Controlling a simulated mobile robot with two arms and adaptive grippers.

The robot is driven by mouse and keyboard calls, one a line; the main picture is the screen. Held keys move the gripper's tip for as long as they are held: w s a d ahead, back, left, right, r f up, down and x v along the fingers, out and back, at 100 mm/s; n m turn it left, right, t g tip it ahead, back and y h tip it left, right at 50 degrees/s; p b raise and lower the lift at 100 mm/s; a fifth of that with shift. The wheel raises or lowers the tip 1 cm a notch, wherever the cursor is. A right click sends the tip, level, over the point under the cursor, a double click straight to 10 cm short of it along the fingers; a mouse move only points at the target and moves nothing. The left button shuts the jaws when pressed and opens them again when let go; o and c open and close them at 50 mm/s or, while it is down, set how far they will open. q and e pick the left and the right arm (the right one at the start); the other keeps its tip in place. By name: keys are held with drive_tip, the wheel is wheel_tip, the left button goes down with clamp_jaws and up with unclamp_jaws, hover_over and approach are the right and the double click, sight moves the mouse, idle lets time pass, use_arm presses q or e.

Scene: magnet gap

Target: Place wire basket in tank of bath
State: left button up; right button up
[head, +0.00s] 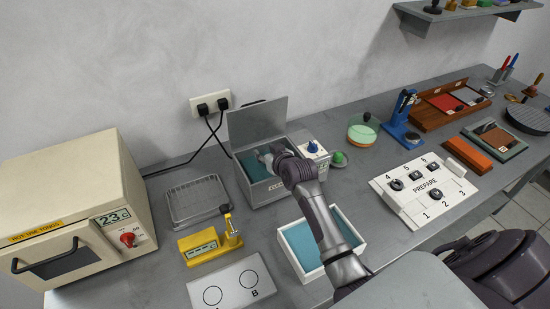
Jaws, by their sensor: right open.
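The bath (270,190) is a grey box with its lid (258,120) raised at the back and teal liquid (252,167) in its tank. My right gripper (266,153) is open over the tank opening, its arm reaching in from the lower right. The gripper and wrist hide part of the tank, so I cannot tell what is beneath them. My left gripper is not in view.
A cream oven (75,200) stands at the left. A yellow device (209,243) and a plate marked with circles (233,284) are in front. A white tray with teal inside (290,262) lies under my forearm. A white numbered panel (425,195) is to the right.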

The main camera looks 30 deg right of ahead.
drive_tip(key=b+v, duration=0.1)
drive_tip(key=v, duration=1.1)
drive_tip(key=shift+b, duration=0.3)
drive_tip(key=shift+a, duration=0.1)
